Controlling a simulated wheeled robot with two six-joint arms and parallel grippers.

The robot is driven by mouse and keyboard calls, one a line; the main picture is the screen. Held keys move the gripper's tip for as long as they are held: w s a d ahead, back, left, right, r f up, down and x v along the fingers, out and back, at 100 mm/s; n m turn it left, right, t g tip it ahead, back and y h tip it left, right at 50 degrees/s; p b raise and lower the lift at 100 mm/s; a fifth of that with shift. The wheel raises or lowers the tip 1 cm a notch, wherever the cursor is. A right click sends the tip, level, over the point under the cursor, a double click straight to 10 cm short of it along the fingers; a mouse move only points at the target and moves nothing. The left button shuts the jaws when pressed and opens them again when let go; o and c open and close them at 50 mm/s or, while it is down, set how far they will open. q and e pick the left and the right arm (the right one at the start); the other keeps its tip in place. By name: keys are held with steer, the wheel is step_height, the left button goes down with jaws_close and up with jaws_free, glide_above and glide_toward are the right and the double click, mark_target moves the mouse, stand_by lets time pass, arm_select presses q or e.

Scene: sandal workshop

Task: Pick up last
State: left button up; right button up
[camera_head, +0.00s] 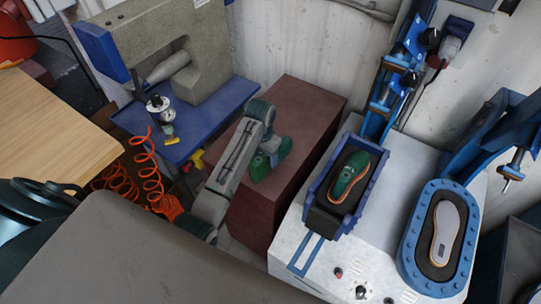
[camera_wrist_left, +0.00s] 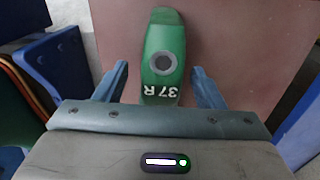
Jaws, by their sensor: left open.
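A green last (camera_wrist_left: 163,55) marked "37 R" with a grey round hole lies on the dark red block in the left wrist view. In the head view, this last (camera_head: 260,168) is partly hidden by my left gripper (camera_head: 270,148), which is over the block. In the left wrist view, my left gripper (camera_wrist_left: 160,70) is open, with one finger on each side of the last and visible gaps between. A second green last with an orange edge (camera_head: 350,174) sits in a blue-framed holder on the white machine. My right gripper is not in view.
The dark red block (camera_head: 310,105) has free room around the last. The white machine (camera_head: 385,215) stands to the right, with a grey sole (camera_head: 445,235) in a blue oval frame (camera_head: 409,240). A blue bench (camera_head: 215,125) with a sewing machine (camera_head: 200,50) is behind left. Orange coiled hose (camera_head: 150,180) hangs left.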

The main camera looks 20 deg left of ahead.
arm_select(q)
steer(key=shift+s+f+p, duration=0.1)
steer(key=shift+f+p, duration=0.55)
steer(key=shift+f, duration=1.3)
steer(key=c, duration=0.9)
steer(key=shift+c, duration=0.8)
steer(key=shift+r, duration=0.15)
